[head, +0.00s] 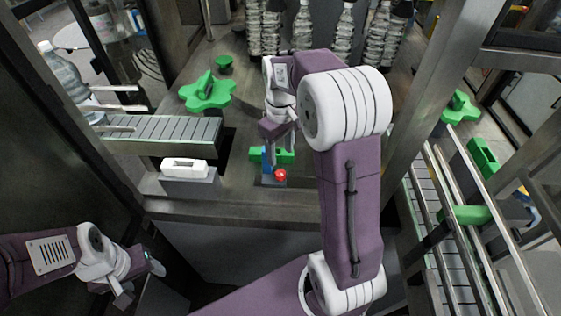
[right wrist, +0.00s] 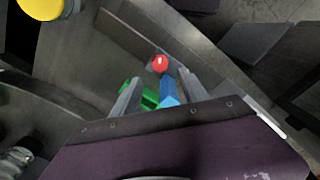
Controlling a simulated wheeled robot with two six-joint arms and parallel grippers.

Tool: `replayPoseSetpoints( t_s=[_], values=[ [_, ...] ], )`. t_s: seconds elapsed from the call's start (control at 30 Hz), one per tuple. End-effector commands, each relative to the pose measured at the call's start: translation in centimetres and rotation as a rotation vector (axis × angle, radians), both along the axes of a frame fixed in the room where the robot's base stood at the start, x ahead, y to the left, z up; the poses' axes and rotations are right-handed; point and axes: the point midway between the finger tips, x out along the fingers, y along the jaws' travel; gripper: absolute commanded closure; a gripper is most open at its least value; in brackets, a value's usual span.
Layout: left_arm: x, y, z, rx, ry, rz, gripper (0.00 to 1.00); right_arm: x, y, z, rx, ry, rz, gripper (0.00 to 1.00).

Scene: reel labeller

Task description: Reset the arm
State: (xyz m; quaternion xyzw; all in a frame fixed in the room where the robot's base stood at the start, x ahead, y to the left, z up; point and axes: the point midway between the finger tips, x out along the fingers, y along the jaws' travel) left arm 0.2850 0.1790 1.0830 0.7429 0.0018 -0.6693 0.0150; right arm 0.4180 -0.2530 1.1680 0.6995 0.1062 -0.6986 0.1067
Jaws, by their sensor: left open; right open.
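A small red knob (head: 280,175) sits low at the front of the machine deck, by a blue part (head: 266,158) and a green part (head: 286,157). I cannot tell which of these belongs to the arm. My right gripper (head: 272,152) points down at them and is open. In the right wrist view, the red knob (right wrist: 160,62) is just beyond the fingertips of my right gripper (right wrist: 160,77). The blue part (right wrist: 168,92) and green part (right wrist: 150,97) show between the fingers; contact is unclear. My left gripper (head: 141,280) is open and empty at the lower left.
A white box with a display (head: 184,168) stands on a grey block left of the red knob. A short conveyor (head: 165,129) and a green star wheel (head: 207,93) lie behind it. A railed conveyor (head: 432,220) runs along the right. Metal frame posts flank the deck.

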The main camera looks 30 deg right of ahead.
Motion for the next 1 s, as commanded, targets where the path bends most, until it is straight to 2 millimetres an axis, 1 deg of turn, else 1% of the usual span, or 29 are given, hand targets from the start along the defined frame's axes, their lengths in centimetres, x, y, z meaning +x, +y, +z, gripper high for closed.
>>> replayPoseSetpoints(
  t_s=[0.1,0.5,0.57,0.6,0.67,0.7,0.73,0.8,0.87,0.9,1.0],
  values=[
    [0.0,0.0,0.0,0.000,0.000,0.000,0.38,0.0,0.0,0.4,0.000,0.000,0.000,0.48],
    [0.0,0.0,0.0,0.000,0.000,0.000,0.38,0.0,0.0,0.4,0.000,0.001,0.001,0.48],
    [0.0,0.0,-0.5,0.000,0.000,0.000,0.38,0.1,0.6,0.2,-0.001,-0.008,0.016,0.48],
    [0.0,0.0,-1.1,0.000,0.000,0.000,0.38,0.1,1.5,0.3,-0.004,-0.025,0.040,0.48],
    [0.0,0.0,-1.8,0.000,0.000,0.000,0.38,-1.9,3.0,-0.6,0.002,0.002,0.076,0.48],
    [0.0,0.0,-2.2,0.000,0.000,0.000,0.38,-3.5,4.1,-1.6,0.005,0.017,0.094,0.48],
    [0.0,0.0,-2.5,0.000,0.000,0.000,0.38,-4.7,4.8,-2.6,0.007,0.023,0.096,0.48],
    [0.0,0.0,-3.0,0.000,0.000,0.000,0.38,-7.5,6.1,-5.0,0.011,0.025,0.070,0.48],
    [0.0,0.0,-3.4,0.000,0.000,0.000,0.38,-9.8,6.9,-7.1,0.013,0.019,0.024,0.48],
    [0.0,0.0,-3.5,0.000,0.000,0.000,0.38,-11.2,7.3,-8.3,0.014,0.011,-0.017,0.48],
    [0.0,0.0,-3.5,0.000,0.000,0.000,0.38,-14.1,7.6,-10.8,0.018,-0.013,-0.143,0.48]
  ],
)
